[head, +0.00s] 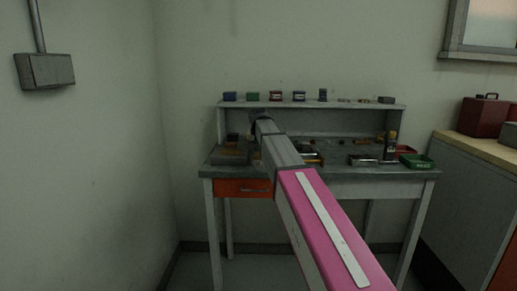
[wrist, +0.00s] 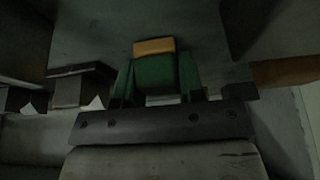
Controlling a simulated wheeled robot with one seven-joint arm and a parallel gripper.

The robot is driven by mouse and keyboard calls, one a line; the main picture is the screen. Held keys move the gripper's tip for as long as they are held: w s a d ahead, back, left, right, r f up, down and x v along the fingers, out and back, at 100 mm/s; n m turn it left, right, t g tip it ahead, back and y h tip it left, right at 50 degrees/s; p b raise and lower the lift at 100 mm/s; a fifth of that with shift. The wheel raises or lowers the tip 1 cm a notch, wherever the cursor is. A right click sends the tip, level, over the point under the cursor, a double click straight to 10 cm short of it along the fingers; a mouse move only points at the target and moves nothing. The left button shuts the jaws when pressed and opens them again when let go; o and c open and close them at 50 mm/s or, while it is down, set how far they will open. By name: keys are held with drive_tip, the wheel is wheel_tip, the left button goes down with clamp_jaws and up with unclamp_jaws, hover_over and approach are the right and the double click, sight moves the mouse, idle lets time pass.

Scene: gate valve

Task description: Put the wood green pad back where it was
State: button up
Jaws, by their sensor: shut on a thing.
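The wood green pad (wrist: 156,72), a green block with a wood-coloured band along one end, sits between the fingers of my gripper (wrist: 157,88) in the wrist view. My gripper is shut on it. In the head view my gripper (head: 260,118) is at the left part of the workbench, in front of the raised shelf (head: 350,105). The pad cannot be made out there, as my arm and the dim light hide it.
A cabinet (head: 465,190) stands further right.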

drive_tip(key=shift+f, duration=0.15)
drive_tip(key=o, duration=0.9)
drive_tip(key=v, duration=1.2)
drive_tip(key=shift+r, duration=0.25)
